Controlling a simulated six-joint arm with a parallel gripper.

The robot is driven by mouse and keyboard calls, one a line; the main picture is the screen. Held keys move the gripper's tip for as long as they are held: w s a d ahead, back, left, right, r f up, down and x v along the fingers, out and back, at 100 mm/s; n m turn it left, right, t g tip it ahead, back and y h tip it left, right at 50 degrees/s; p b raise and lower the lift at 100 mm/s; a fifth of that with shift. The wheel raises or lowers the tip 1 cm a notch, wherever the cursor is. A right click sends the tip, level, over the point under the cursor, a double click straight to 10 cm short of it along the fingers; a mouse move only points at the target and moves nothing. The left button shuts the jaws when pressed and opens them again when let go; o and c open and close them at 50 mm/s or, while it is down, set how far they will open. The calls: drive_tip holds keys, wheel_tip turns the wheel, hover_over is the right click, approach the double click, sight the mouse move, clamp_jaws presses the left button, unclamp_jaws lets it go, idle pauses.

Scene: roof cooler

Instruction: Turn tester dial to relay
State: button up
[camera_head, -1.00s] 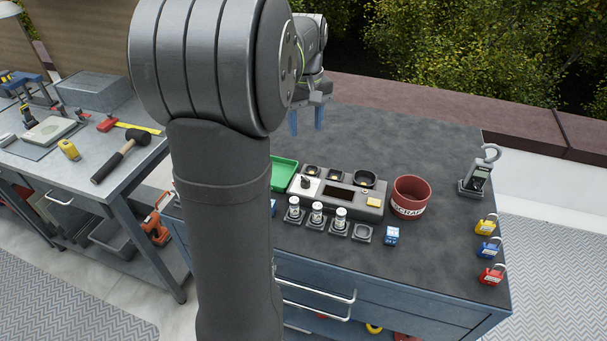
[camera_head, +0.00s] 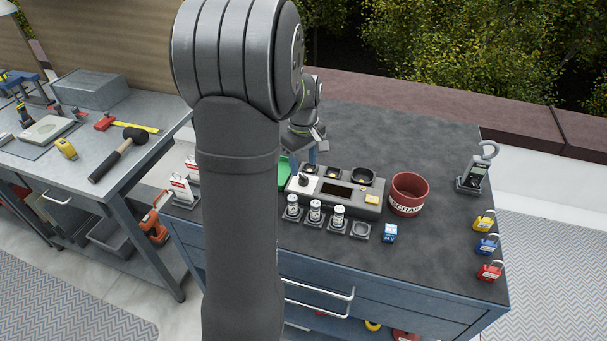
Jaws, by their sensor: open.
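The tester (camera_head: 345,203) is a grey box on the dark bench top, with a dark display and several round sockets along its back. Its dial (camera_head: 304,180) is a small dark knob on the white panel at the left end. The dial's pointer and labels are too small to read. My arm partly hides the gripper, and I cannot tell how high the fingertips are. No contact with the dial shows.
A green tray (camera_head: 284,172) is partly hidden by my arm, left of the tester. A red scrap bin (camera_head: 408,194) stands right. A clamp meter (camera_head: 474,175) and padlocks (camera_head: 487,245) line the right edge.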

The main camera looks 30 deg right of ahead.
sight(304, 176)
wheel_tip(304, 176, down, 5)
drive_tip(key=shift+r, duration=0.1)
idle(0.3)
drive_tip(key=c, duration=1)
